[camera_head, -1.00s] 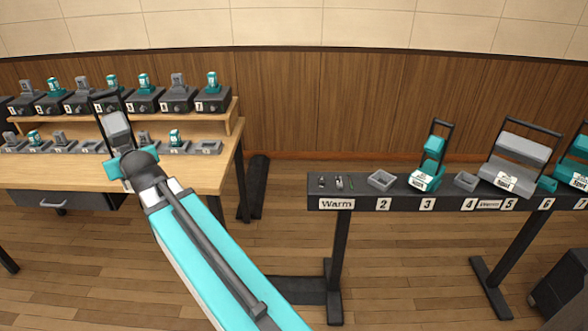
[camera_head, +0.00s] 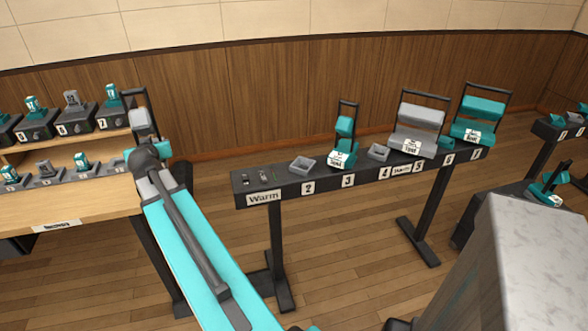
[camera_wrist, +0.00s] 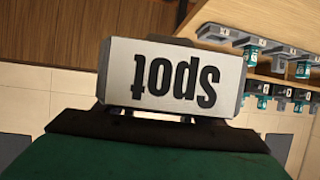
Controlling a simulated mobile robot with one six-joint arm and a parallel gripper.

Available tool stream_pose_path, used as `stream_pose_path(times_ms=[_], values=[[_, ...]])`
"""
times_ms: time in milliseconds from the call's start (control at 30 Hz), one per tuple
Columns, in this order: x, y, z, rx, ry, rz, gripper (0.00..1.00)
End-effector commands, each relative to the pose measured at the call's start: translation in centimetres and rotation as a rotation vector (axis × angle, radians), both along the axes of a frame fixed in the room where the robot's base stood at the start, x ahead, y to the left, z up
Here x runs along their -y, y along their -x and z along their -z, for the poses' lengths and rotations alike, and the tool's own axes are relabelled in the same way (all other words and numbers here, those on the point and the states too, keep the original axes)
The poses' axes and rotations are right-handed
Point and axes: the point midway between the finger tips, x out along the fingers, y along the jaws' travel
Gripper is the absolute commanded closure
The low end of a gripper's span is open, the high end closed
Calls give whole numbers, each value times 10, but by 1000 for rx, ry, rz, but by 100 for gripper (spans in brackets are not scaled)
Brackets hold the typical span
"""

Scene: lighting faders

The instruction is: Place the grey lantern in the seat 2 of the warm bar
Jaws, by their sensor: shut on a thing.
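My gripper (camera_head: 150,148) is shut on the grey lantern (camera_head: 139,118), a small grey head with a dark frame behind it. I hold it up in the air, left of the warm bar and in front of the wooden wall. In the wrist view the lantern's pale face (camera_wrist: 173,78) fills the middle, with the word "spot" upside down. The fingers are not clear there. The warm bar (camera_head: 235,196) is a dark rail with a "Warm" label at its left end. Seat 2 (camera_head: 293,169) is an empty grey tray above the number 2.
A teal lantern (camera_head: 343,147) stands at seat 3, and seat 4 (camera_head: 377,150) is an empty tray. Larger grey (camera_head: 419,112) and teal (camera_head: 480,106) lanterns stand further right. A wooden bench (camera_head: 90,208) with several small lanterns is at left. A grey block (camera_head: 540,265) fills the lower right.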

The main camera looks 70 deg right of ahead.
Motion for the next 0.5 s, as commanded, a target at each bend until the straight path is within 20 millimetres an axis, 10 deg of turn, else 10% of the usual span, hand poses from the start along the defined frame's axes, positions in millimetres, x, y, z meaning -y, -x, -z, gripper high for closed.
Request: stream_pose_path(times_ms=[500], values=[[159, 113, 15, 1, 2, 322, 91]])
